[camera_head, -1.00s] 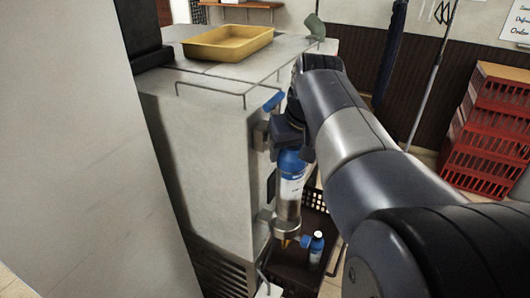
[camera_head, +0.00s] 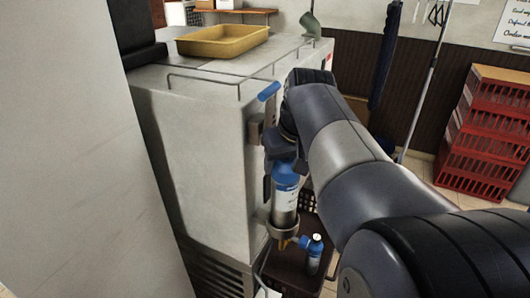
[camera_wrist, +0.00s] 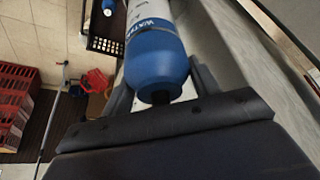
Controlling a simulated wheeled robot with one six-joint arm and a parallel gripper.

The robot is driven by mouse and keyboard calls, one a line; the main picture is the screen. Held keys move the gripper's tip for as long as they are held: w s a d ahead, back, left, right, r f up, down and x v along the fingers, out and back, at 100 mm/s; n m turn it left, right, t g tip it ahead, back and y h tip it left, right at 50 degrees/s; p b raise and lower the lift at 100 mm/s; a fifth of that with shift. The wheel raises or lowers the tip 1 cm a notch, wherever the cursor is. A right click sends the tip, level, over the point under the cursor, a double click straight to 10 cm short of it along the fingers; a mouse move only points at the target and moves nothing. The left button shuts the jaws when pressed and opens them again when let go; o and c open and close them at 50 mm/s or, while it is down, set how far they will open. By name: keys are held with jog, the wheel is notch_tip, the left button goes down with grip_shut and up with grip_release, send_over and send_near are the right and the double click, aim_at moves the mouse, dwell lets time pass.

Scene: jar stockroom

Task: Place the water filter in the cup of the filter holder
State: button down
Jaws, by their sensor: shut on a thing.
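The water filter (camera_head: 286,183) is an upright cylinder with a blue top, a white and blue label and a grey lower body. My gripper (camera_head: 284,158) is shut on its top end from above. In the wrist view the filter's blue cap (camera_wrist: 158,62) lies between my gripper's fingers (camera_wrist: 160,92). The filter holder is fixed to the side of the grey cabinet, with a blue lever (camera_head: 269,91) at its top and a metal cup (camera_head: 284,231) at its bottom. The filter's lower end is at the cup's rim and appears inside it; how deep is hidden.
A small blue-capped bottle (camera_head: 315,253) stands on a dark cart (camera_head: 293,268) close below the cup. The grey cabinet (camera_head: 205,140) is close on the left, with a yellow tray (camera_head: 222,41) on top. Red crates (camera_head: 485,135) stand at the right.

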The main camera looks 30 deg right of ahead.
jog(key=shift+c, duration=2.3)
grip_release()
jog(key=shift+f, duration=0.1)
jog(key=v, duration=1.2)
